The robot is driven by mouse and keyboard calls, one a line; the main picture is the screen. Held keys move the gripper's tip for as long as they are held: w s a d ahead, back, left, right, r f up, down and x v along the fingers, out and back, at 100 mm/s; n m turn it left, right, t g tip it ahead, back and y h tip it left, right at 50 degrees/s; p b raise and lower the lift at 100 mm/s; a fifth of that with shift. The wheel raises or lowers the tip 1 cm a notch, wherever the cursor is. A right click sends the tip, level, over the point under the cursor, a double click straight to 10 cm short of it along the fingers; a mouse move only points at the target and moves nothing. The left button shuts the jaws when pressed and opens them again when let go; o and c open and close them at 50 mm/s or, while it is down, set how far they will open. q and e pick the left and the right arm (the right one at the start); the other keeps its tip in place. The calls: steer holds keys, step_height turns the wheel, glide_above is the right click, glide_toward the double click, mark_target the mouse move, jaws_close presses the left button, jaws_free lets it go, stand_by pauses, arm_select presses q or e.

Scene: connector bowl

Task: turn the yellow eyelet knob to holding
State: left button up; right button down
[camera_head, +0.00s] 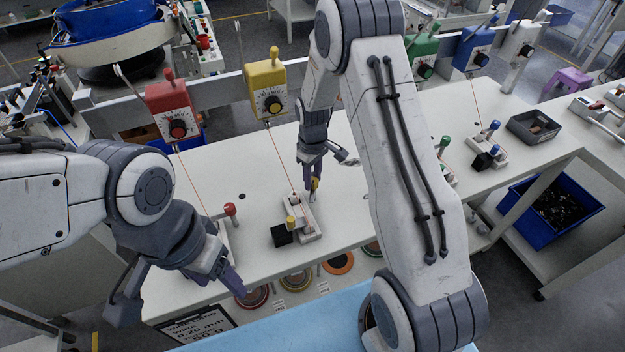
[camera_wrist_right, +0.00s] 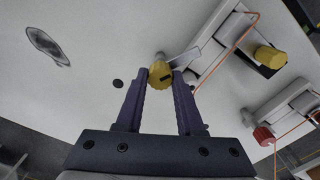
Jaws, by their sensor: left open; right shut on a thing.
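The yellow eyelet knob (camera_wrist_right: 160,74) is between the two fingertips of my right gripper (camera_wrist_right: 161,80) in the wrist view. It is a round ribbed knob with a dark mark on its face. In the head view the right gripper (camera_head: 313,180) reaches down to the far end of a small pale fixture (camera_head: 307,222), where a little of the knob (camera_head: 315,184) shows. The gripper is shut on the knob. I cannot read the knob's setting. My left gripper (camera_head: 180,295) is open and empty, near the table's front edge at the left.
A yellow dial box (camera_head: 265,85) on the rail has an orange wire down to the fixture. A second yellow cap (camera_head: 291,223) and a black block (camera_head: 281,236) are at the near end. A red-handled fixture (camera_head: 229,210) stands left. White tabletop between them is clear.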

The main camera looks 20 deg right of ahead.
mark_target(313, 179)
steer(key=m+b, duration=0.1)
steer(key=m, duration=0.5)
steer(key=m+b, duration=0.1)
steer(key=m, duration=0.5)
steer(key=shift+d, duration=0.1)
steer(key=shift+r, duration=0.1)
stand_by(0.5)
steer(key=c, duration=0.5)
jaws_free()
step_height(313, 179, up, 10)
steer(key=b, duration=0.2)
steer(key=shift+r+b, duration=0.2)
steer(key=shift+b, duration=0.1)
